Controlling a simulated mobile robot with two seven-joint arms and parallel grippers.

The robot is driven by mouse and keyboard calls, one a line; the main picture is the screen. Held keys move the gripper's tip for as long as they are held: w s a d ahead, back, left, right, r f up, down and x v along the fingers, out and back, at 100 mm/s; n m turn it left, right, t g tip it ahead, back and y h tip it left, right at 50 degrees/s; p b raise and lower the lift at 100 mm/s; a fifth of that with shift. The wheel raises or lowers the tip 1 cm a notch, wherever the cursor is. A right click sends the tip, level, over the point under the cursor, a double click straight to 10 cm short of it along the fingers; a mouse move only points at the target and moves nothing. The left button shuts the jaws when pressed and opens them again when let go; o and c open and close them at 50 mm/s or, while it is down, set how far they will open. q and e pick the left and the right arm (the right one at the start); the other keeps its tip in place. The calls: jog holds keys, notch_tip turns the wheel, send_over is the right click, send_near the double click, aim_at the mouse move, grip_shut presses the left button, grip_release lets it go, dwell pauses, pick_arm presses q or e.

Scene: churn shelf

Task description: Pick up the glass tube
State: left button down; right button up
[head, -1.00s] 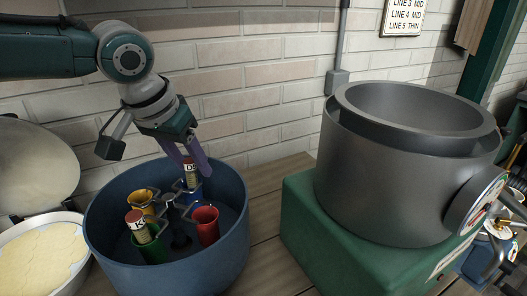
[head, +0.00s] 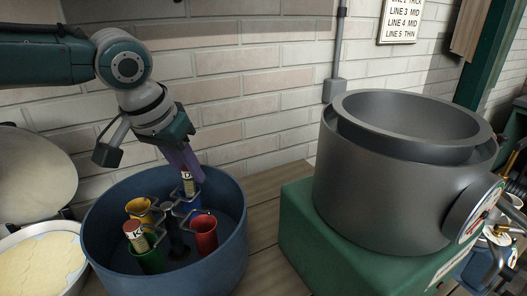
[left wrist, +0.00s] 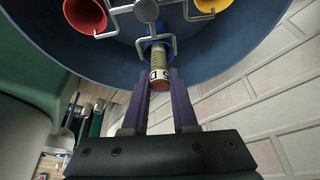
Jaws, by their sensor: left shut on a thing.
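A glass tube (head: 187,184) with a white lettered label stands in a blue cup (head: 184,207) inside the big blue tub (head: 100,250). In the left wrist view the tube (left wrist: 159,70) has a reddish end and sits between the purple fingers of my left gripper (left wrist: 159,80). My left gripper (head: 186,172) reaches down from above and is shut on the tube's upper end. The tube's lower part is hidden in the cup. A second tube (head: 136,236) with a red top and a label stands in the green cup (head: 148,258). My right gripper does not show.
A yellow cup (head: 140,208) and a red cup (head: 204,234) share the wire rack in the tub. A large grey drum (head: 380,185) on a green base (head: 330,245) stands to the right. A pale pan (head: 40,262) is at the left. A brick wall (head: 250,90) stands behind.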

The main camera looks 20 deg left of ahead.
pick_arm(q)
notch_tip(320, 180, up, 20)
jog(key=p, duration=0.1)
jog(key=shift+d+f, duration=0.1)
dwell(0.6)
